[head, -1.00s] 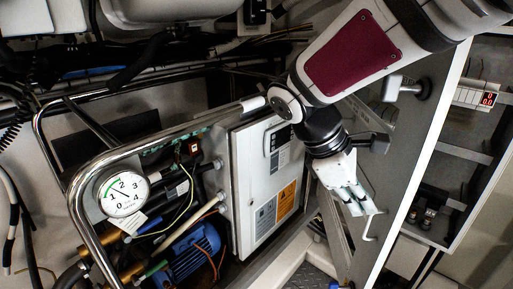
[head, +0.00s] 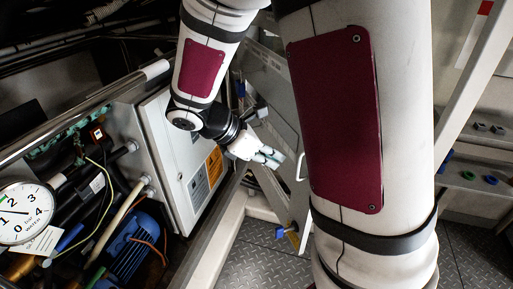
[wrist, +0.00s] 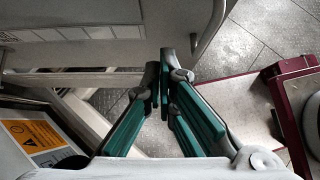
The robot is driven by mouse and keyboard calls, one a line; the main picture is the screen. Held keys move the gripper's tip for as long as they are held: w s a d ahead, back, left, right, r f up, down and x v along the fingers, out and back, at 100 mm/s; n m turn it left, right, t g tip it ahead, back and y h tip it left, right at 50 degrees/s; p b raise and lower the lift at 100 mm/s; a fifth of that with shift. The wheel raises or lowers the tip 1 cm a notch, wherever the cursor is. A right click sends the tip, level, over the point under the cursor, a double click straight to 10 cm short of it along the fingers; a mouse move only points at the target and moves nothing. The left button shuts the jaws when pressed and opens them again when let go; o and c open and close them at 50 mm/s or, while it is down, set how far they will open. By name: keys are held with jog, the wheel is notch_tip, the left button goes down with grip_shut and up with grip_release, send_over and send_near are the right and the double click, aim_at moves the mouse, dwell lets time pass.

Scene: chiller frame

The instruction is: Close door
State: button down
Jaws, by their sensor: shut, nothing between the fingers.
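The door (head: 262,72) is a grey panel standing open, part hidden behind my arm in the head view. Its white bar handle (head: 300,167) shows just right of my gripper. My gripper (head: 275,158) is shut and empty, in front of the panel and apart from the handle as far as I can tell. In the wrist view my gripper (wrist: 165,78) shows green finger pads close together, with nothing between them. A pale panel with a curved grey bar fills the top left there; I cannot tell if it is the door.
A white cabinet (head: 160,140) with an orange label stands left of my gripper. A pressure gauge (head: 24,212), a blue motor (head: 132,245) and a metal rail (head: 85,108) lie further left. The patterned metal floor (head: 265,265) is clear below.

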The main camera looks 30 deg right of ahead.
jog(key=d, duration=0.2)
jog(key=s+d, duration=0.1)
jog(key=d, duration=0.1)
jog(key=shift+d, duration=0.1)
dwell(0.3)
